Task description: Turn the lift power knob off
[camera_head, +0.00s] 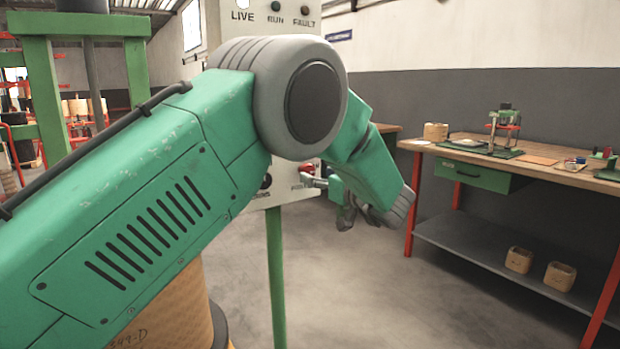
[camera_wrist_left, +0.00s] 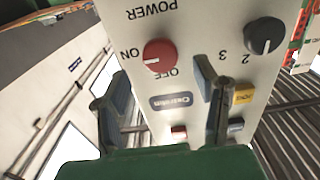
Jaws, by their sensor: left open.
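The red power knob (camera_wrist_left: 160,55) is on a pale control panel (camera_wrist_left: 200,20) in the left wrist view, which shows the panel upside down. Its white mark points toward the ON label, and OFF is printed beside it. In the head view the red knob (camera_head: 308,168) shows partly, just past my left arm. My left gripper (camera_wrist_left: 163,100) is open and empty, its two fingers apart from the knob. In the head view the left gripper (camera_head: 333,197) is near the panel's lower right edge. My right gripper is not seen.
A black numbered knob (camera_wrist_left: 264,35) and a yellow button (camera_wrist_left: 244,94) share the panel. A green post (camera_head: 277,280) supports it. A workbench (camera_head: 520,168) with parts stands at right. Open floor (camera_head: 400,290) lies between. My left arm hides much of the panel.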

